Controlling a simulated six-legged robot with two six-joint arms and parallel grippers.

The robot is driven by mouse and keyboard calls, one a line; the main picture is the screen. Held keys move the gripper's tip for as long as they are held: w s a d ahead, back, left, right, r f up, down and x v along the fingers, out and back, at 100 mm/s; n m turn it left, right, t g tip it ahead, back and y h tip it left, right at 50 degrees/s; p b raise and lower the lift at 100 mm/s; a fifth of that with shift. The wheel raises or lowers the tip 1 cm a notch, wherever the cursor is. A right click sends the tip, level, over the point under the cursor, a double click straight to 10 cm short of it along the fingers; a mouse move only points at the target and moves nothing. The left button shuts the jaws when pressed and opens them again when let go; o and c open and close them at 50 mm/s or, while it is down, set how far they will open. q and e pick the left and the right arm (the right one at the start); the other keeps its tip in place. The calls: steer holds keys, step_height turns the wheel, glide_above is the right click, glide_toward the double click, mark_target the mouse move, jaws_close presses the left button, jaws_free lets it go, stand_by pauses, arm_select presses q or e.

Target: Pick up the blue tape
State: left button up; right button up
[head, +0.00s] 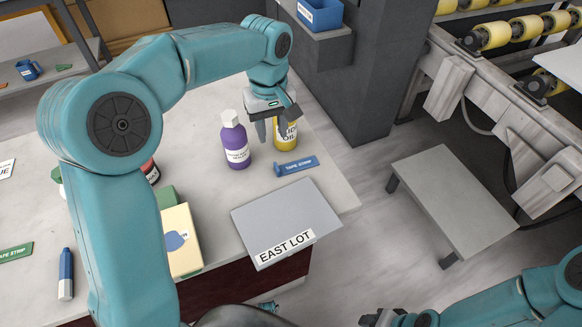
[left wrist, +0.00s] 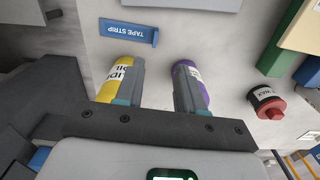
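The blue tape (head: 297,166) is a flat blue strip labelled TAPE STRIP, lying on the pale slab in front of a yellow bottle (head: 285,137). In the left wrist view the tape (left wrist: 128,33) lies beyond the fingertips, toward the upper left. My left gripper (head: 271,132) is open and empty, pointing down above the slab behind the tape, between the yellow bottle and a purple bottle (head: 235,143). In the left wrist view my left gripper's fingers (left wrist: 158,72) partly cover both bottles. My right gripper (head: 385,318) shows only in part at the bottom edge; its fingers are unclear.
A grey EAST LOT plate (head: 287,215) lies at the slab's front right corner. A yellow and green box (head: 183,245), a red-capped jar (left wrist: 266,103), a blue tube (head: 66,275) and a green strip (head: 15,252) are to the left. A low grey table (head: 460,200) stands right, beyond open floor.

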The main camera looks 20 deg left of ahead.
arm_select(q)
steer(key=b, duration=0.1)
glide_above(278, 170)
steer(key=f, duration=0.7)
steer(key=shift+s+a+f, duration=0.25)
steer(key=shift+a+f, duration=0.05)
steer(key=shift+f, duration=0.1)
steer(key=shift+s+f, duration=0.15)
steer(key=shift+f, duration=0.05)
steer(key=f, duration=0.4)
steer(key=shift+w+d+f+b, duration=0.25)
steer(key=shift+w+d+b, duration=0.05)
steer(key=shift+w+d, duration=0.1)
steer(key=shift+a+f, duration=0.15)
steer(key=shift+f, duration=0.4)
jaws_close()
